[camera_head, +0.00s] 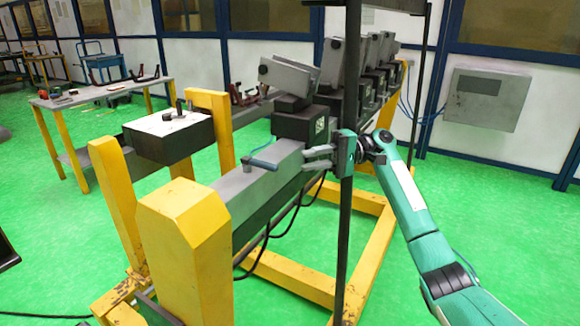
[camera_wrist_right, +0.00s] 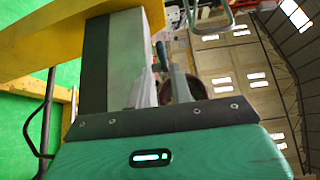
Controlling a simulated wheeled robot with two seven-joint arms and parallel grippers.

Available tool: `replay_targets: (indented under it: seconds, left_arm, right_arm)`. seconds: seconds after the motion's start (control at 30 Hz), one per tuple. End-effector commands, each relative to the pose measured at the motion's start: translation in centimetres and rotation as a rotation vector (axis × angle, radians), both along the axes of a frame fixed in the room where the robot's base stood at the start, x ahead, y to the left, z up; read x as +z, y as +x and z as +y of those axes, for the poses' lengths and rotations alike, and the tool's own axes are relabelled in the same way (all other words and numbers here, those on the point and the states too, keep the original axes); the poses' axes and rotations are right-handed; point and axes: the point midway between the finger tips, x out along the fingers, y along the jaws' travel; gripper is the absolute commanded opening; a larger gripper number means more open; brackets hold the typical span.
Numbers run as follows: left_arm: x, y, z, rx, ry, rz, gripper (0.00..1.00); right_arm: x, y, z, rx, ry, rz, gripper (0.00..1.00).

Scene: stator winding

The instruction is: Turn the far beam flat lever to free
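A small lever with a blue handle (camera_head: 260,163) lies low along the top of the grey beam (camera_head: 240,192), its handle reaching toward the beam's right side. In the right wrist view the blue handle (camera_wrist_right: 162,56) shows beyond and between the finger tips. My right gripper (camera_head: 306,158) is over the beam, to the right of the lever, with its two fingers apart and pointing left toward it. It is open and empty, with a gap between it and the lever. My left gripper is not in view.
A dark upright post (camera_head: 348,225) stands right in front of my right wrist. A dark block with tilted grey parts (camera_head: 300,125) stands on the beam just behind the gripper. Yellow frame posts (camera_head: 185,245) are at the near end. A white-topped block (camera_head: 165,140) stands left.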

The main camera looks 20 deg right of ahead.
Motion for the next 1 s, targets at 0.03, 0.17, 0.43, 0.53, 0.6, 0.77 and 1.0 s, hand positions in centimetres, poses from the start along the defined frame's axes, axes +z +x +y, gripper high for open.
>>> replay_targets:
  seconds: [0.03,0.17,0.43,0.53,0.6,0.77,1.0]
  left_arm:
    - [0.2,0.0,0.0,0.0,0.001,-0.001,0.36]
    - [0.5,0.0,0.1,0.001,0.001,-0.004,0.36]
    - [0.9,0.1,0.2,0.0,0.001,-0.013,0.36]
    - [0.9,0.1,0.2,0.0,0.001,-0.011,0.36]
    - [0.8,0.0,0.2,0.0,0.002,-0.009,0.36]
    - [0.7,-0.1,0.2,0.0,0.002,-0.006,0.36]
    - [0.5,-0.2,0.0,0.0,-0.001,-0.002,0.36]
  right_arm:
    - [-0.1,0.0,-0.9,-0.001,0.0,0.001,0.22]
    - [-0.1,0.0,-2.5,-0.001,-0.001,0.0,0.22]
    - [0.0,-0.1,-3.3,0.0,0.0,0.0,0.22]
    - [0.0,-0.1,-3.3,0.0,0.0,0.0,0.22]
    - [0.0,-0.1,-3.2,0.0,0.0,0.0,0.22]
    - [0.0,-0.1,-3.2,0.0,0.0,0.0,0.22]
    - [-3.0,-0.3,-1.6,-0.002,-0.057,0.012,0.22]
